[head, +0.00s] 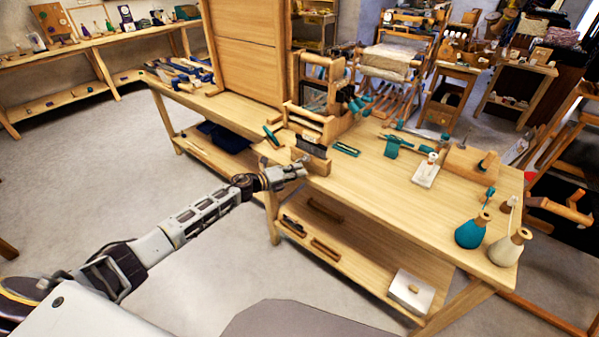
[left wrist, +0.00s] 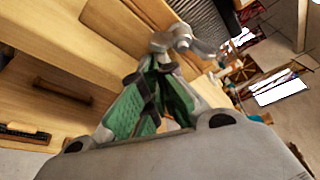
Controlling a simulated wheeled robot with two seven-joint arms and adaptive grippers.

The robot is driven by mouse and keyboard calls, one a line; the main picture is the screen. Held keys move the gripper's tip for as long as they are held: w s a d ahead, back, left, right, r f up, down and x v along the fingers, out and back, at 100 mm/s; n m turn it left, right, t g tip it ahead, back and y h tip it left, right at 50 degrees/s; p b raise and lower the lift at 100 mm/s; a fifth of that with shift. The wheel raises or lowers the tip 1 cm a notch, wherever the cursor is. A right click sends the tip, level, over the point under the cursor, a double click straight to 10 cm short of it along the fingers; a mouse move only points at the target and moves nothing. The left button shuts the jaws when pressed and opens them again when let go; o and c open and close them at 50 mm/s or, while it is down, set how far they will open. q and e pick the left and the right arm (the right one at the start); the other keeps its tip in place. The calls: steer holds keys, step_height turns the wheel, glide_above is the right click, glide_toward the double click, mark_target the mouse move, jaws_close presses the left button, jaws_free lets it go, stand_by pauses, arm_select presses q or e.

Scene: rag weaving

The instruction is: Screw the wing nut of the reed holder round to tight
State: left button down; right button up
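The reed holder is a small wooden block (head: 310,162) with a dark reed (head: 312,149) standing in it, near the front edge of the workbench. In the left wrist view the grey ribbed reed (left wrist: 203,22) shows at the top. A pale metal wing nut (left wrist: 182,38) sits on the holder's front face. My left gripper (head: 303,168) reaches in from the left to the front of the holder. Its green-padded fingers (left wrist: 158,72) are close together with their tips at the wing nut. Whether they grip it is unclear. My right gripper is not in view.
The workbench (head: 375,195) has a small loom (head: 322,95) behind the holder and a teal-handled tool (head: 346,149) to its right. Teal (head: 472,232) and cream (head: 508,248) yarn cones stand at the right end. A lower shelf (head: 345,240) lies beneath. Floor is clear at left.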

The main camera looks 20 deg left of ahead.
arm_select(q)
steer(key=shift+w+a+r, duration=0.15)
steer(key=shift+a+r, duration=0.05)
steer(key=shift+a, duration=0.1)
steer(key=shift+a+m+p, duration=0.15)
steer(key=shift+m+p, duration=0.25)
steer(key=shift+p, duration=0.05)
steer(key=shift+w+a+m+y+p, duration=0.15)
steer(key=shift+m+y+p, duration=0.4)
steer(key=shift+m, duration=0.25)
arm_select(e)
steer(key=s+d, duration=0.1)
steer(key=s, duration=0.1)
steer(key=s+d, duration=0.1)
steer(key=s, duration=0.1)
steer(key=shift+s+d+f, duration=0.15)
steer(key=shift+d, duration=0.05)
arm_select(q)
steer(key=shift+r, duration=0.1)
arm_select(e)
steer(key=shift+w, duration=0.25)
arm_select(q)
steer(key=shift+a, duration=0.1)
steer(key=v, duration=1.2)
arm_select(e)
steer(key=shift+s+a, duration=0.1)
